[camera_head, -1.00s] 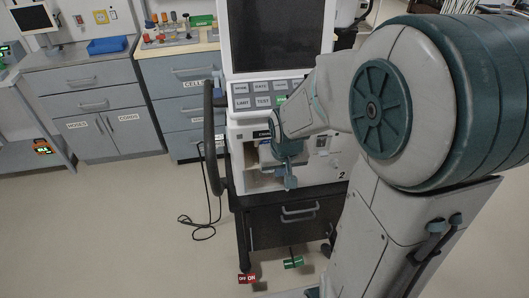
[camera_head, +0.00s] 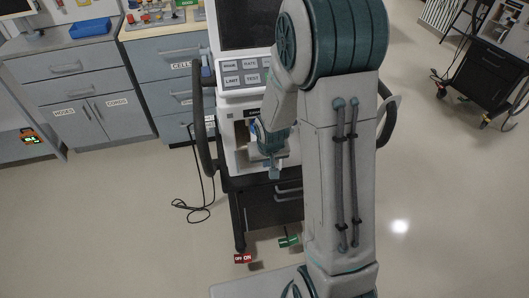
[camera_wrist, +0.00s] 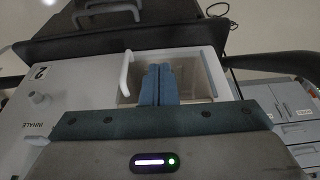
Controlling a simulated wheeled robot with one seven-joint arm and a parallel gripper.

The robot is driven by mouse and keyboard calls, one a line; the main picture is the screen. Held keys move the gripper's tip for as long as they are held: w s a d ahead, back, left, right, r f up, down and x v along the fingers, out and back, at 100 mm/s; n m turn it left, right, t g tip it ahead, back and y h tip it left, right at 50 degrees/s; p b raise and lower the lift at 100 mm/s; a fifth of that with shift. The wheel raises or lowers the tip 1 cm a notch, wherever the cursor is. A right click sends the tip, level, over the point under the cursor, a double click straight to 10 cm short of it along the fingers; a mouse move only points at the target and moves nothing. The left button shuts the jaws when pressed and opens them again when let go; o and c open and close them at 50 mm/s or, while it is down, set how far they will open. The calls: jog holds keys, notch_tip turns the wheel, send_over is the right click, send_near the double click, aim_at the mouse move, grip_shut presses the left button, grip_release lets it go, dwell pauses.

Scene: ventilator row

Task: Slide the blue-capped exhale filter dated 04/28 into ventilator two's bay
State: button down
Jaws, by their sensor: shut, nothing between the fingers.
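Ventilator two (camera_head: 231,103), a white unit marked 2, stands on a dark cart. Its open, box-like bay (camera_wrist: 208,90) shows in the wrist view, with a white upright handle-like part (camera_wrist: 127,72) at its left edge. My gripper (camera_wrist: 158,68) is shut and empty, its blue fingertips over the bay opening. In the head view my gripper (camera_head: 274,172) is in front of the ventilator's lower front, partly hidden by my arm. I cannot make out a blue-capped filter or a 04/28 date in either view; the inside of the bay is partly covered by my fingers.
A cart drawer (camera_head: 287,192) is below the bay. A dark side handle (camera_head: 205,140) and a cable (camera_head: 192,207) are at the cart's left. Grey cabinets (camera_head: 80,85) stand behind left. Another cart (camera_head: 482,75) stands at the far right. The right floor is clear.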

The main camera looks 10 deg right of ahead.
jog(key=shift+w+d+r, duration=0.1)
jog(key=shift+w+r, duration=0.05)
jog(key=shift+w, duration=1.5)
jog(key=shift+w, duration=1.35)
jog(key=shift+s+b, duration=0.3)
jog(key=shift+s, duration=0.15)
jog(key=s+r, duration=0.6)
jog(key=r, duration=0.3)
jog(key=shift+r, duration=0.25)
